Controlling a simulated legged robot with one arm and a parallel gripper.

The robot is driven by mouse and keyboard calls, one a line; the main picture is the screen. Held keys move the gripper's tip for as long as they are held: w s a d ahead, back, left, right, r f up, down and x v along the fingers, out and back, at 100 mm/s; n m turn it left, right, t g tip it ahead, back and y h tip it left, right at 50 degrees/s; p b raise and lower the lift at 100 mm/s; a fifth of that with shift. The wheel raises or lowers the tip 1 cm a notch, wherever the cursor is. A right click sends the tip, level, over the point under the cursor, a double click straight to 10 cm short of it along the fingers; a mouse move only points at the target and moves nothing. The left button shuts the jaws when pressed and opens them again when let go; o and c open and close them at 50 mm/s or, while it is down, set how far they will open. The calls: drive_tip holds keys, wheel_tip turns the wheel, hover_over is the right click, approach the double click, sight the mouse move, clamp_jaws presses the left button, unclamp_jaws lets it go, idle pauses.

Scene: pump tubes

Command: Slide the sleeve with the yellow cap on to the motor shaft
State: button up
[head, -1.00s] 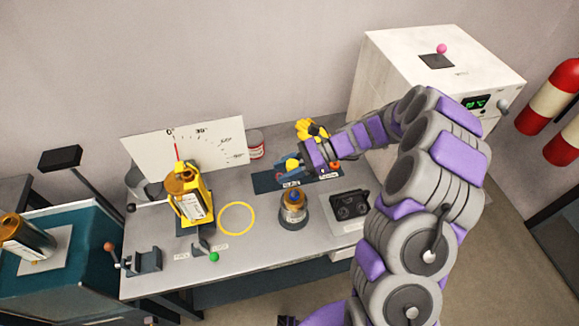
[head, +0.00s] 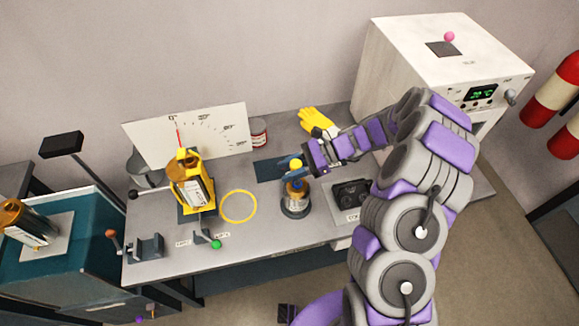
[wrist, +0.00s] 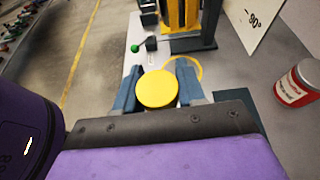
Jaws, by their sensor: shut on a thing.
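My gripper (head: 296,172) has blue fingers, shut on the sleeve with the round yellow cap (head: 295,163). The cap also shows from above between the two fingers in the wrist view (wrist: 157,89). The sleeve below the cap is mostly hidden by the fingers. In the head view the gripper is at the motor (head: 295,204), a grey round body with a copper-coloured top, standing on the bench. The gripper and sleeve appear above the motor's top. The shaft is hidden, so I cannot tell whether the sleeve touches it or is around it.
A dark blue mat (head: 270,171) lies behind the motor, with yellow gloves (head: 317,121) further back. A black boxy device (head: 350,194) stands to the right. A yellow ring (head: 238,206) and a yellow-framed tilting stand (head: 190,185) are to the left. A white oven (head: 420,70) bounds the right.

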drive_tip(key=shift+d+r, duration=0.1)
drive_tip(key=shift+d, duration=0.4)
drive_tip(key=shift+a+p, duration=0.3)
drive_tip(key=shift+a, duration=0.35)
drive_tip(key=shift+d, duration=0.3)
drive_tip(key=shift+d+p, duration=0.15)
drive_tip(key=shift+p, duration=0.4)
idle(0.4)
drive_tip(key=shift+f+b, duration=0.4)
drive_tip(key=shift+f, duration=0.9)
